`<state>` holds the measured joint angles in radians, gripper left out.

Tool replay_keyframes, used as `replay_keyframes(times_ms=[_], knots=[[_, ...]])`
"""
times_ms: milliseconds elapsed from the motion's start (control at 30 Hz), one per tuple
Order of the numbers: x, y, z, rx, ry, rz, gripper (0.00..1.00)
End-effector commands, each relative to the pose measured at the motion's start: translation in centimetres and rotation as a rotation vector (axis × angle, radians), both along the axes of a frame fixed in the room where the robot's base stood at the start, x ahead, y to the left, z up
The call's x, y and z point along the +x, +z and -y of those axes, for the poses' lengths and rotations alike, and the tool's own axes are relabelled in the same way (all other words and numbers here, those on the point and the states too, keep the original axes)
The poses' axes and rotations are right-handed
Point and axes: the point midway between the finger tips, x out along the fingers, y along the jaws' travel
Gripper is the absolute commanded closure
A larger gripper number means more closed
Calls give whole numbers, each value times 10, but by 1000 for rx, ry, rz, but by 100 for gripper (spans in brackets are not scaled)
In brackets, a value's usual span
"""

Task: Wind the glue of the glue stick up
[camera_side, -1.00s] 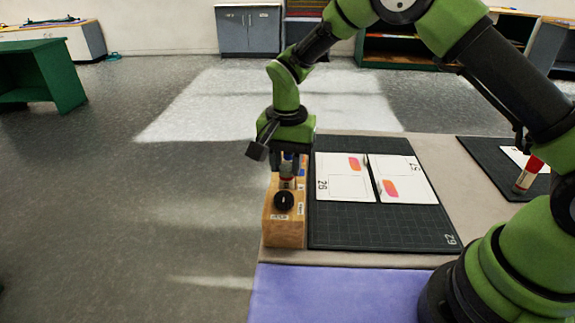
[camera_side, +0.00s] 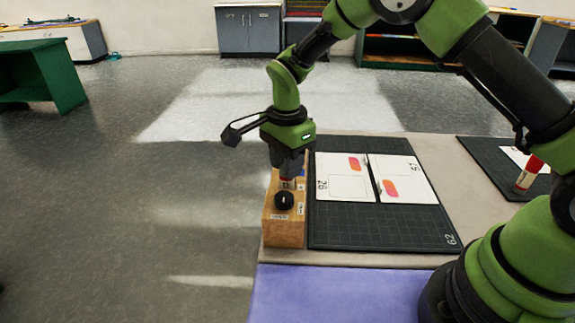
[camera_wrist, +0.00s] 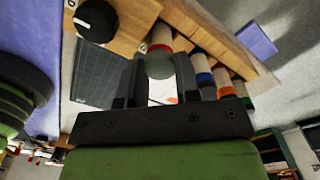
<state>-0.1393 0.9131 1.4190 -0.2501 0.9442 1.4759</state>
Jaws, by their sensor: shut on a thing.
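A glue stick with a white tube and a red band (camera_wrist: 159,38) stands in the wooden block (camera_side: 283,235) at the left edge of the table. My gripper (camera_side: 287,177) points down over the block and is shut on the pale, rounded upper end of this stick. In the wrist view the two fingers lie on either side of that end. In the side view the fingers hide most of the stick; only a bit of its red band and tube (camera_side: 288,184) shows. I cannot tell how far the glue stands out.
A black knob (camera_side: 284,200) sits on the block close to the held stick. Several other banded sticks (camera_wrist: 205,78) stand in a row beside it. A dark mat (camera_side: 370,228) with white cards lies to the right.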

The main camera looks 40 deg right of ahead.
Motion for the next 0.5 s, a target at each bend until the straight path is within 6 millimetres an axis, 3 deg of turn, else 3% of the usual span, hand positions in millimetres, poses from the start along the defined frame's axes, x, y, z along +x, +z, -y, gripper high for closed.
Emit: replay_keyframes(times_ms=[33,67,133,500], knots=[[0,0,0,0,1,0,83],[0,0,0,0,1,0,68],[0,0,0,0,2,0,55],[1,8,0,0,4,3,55]])
